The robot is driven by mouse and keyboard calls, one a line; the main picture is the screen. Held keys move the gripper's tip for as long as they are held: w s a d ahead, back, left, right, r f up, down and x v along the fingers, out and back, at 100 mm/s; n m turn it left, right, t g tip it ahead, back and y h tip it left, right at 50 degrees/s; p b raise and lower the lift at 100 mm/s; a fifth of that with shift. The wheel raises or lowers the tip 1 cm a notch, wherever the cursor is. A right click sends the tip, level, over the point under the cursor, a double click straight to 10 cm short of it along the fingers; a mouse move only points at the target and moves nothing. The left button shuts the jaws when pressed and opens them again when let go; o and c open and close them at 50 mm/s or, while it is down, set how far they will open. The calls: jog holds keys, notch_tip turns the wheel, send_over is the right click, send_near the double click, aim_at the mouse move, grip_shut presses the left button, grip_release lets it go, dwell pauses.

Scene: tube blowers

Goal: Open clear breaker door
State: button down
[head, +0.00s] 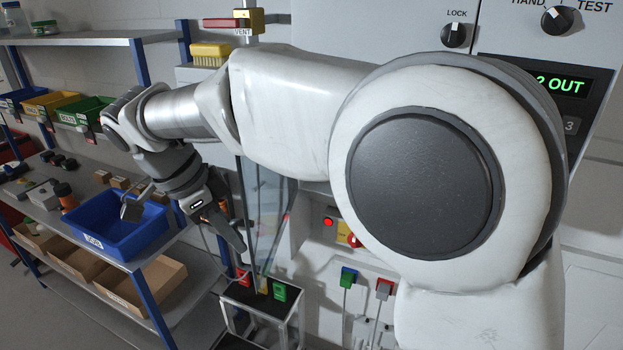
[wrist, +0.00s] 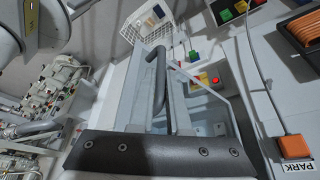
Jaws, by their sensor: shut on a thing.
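The clear breaker door (head: 268,205) is a see-through panel in the head view, standing out at an angle from the white cabinet beside a recess. The recess holds a red round button (head: 328,222) and a yellow-and-red switch (head: 353,240); the button also shows in the wrist view (wrist: 215,80). My gripper (head: 238,243) is at the door's left edge, pointing down. In the wrist view a dark grey bar handle (wrist: 157,75) rises just beyond my gripper (wrist: 165,128), which is shut on it. The exact finger contact is hidden.
Left of the door, a shelf rack (head: 140,265) holds a blue bin (head: 118,232) and cardboard boxes (head: 145,285). Green (head: 348,275) and red (head: 384,288) plugs hang lower right. My arm covers much of the cabinet.

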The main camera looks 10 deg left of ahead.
jog(key=w+a+m+p, duration=0.1)
jog(key=w+a+p, duration=0.1)
jog(key=a+p, duration=0.3)
jog(key=shift+w+a+m+g, duration=0.3)
jog(key=shift+a+m+g, duration=0.1)
jog(key=shift+a, duration=1.35)
jog(key=c, duration=0.9)
grip_release()
jog(key=shift+p+v, duration=3.45)
jog(key=shift+v, duration=5.3)
jog(key=shift+a+f, duration=0.1)
